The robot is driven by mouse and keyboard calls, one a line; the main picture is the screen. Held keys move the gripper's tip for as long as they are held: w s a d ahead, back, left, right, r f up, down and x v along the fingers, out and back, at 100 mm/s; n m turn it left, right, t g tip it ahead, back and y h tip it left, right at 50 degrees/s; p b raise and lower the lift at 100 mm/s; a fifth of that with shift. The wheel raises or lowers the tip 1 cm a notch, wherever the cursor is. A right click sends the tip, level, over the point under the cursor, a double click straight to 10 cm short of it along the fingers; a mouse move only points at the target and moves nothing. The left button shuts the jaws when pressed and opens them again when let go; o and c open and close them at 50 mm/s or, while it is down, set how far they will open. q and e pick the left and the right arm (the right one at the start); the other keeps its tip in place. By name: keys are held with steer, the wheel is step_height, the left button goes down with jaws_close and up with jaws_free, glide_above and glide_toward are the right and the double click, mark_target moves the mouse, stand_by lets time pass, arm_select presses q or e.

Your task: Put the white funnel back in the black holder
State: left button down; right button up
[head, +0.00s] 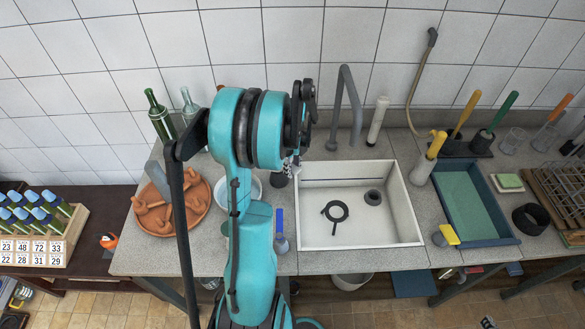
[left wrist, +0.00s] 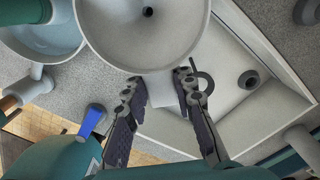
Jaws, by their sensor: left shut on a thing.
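The white funnel (left wrist: 142,28) fills the top middle of the left wrist view, its wide bowl seen from above with the dark outlet at its centre. My left gripper (left wrist: 161,82) has its fingers on both sides of a pale part at the funnel's near rim and is shut on it. In the head view my left arm hides most of the gripper and funnel. A black ring with a short tab (head: 337,211) lies over the sink floor, and a wider black ring (head: 531,218) stands on the right counter. I cannot tell which is the holder. My right gripper is out of view.
The white sink (head: 414,225) has a grey tap (head: 346,105) behind it. A terracotta dish (head: 165,226) stands on the left and a blue-handled brush (head: 280,222) by the front edge. A green-bottomed tray (head: 467,203) is right of the sink. Bottles stand by the wall.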

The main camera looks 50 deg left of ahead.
arm_select(q)
steer(key=shift+f, duration=0.25)
steer(key=shift+f+b, duration=0.25)
steer(key=shift+b, duration=0.2)
steer(key=c, duration=1.2)
jaws_free()
steer(key=shift+o, duration=0.2)
steer(key=shift+r, duration=0.1)
step_height(320, 180, up, 12)
